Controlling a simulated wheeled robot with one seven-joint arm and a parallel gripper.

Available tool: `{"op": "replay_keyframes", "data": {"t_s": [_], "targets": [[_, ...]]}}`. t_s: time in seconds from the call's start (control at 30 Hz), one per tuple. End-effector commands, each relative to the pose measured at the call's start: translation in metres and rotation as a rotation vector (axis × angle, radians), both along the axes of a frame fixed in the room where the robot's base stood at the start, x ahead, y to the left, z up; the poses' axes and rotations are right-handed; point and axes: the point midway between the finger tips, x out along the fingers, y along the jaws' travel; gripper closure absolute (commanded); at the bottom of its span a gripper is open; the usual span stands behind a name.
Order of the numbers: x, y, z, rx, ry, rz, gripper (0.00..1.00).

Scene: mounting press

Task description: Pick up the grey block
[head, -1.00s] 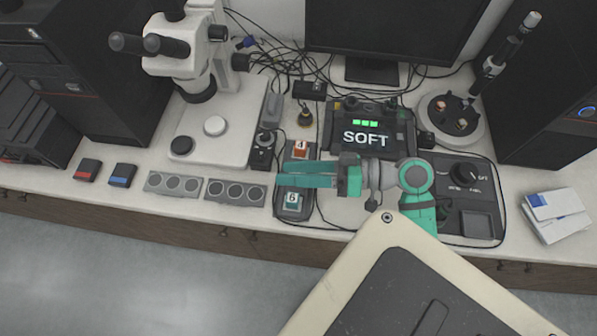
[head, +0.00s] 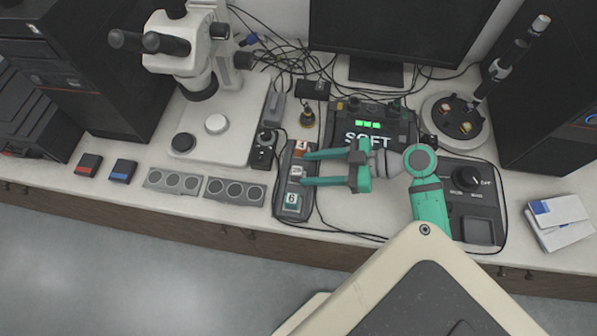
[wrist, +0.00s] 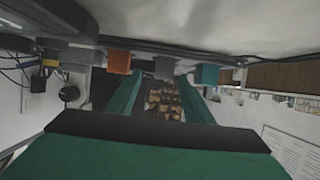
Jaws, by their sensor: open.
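The grey block (head: 297,171) sits in the middle of a dark narrow holder (head: 280,198), between an orange block marked 4 (head: 301,148) and a teal block marked 6 (head: 291,199). My gripper (head: 304,168) is open and empty, its teal fingers pointing left with the tips close to the grey block. In the wrist view the grey block (wrist: 165,67) shows just beyond and between the open fingertips (wrist: 160,79). The orange block (wrist: 118,62) is to its left and the teal block (wrist: 207,74) to its right. Whether the fingers touch the grey block cannot be told.
A device reading SOFT (head: 350,115) stands behind my gripper. A microscope (head: 225,150) and grey plates with round recesses (head: 235,190) lie left of the holder. A dial unit (head: 465,200) is at right. Cables run around the holder.

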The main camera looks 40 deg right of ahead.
Motion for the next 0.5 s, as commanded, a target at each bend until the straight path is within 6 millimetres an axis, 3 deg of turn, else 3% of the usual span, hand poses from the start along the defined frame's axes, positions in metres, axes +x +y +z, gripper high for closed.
{"op": "replay_keyframes", "data": {"t_s": [0.17, 0.5], "targets": [[0.018, 0.017, -0.009, 0.001, 0.000, 0.002, 0.53], [0.034, 0.038, -0.018, 0.001, 0.000, 0.001, 0.53]]}}
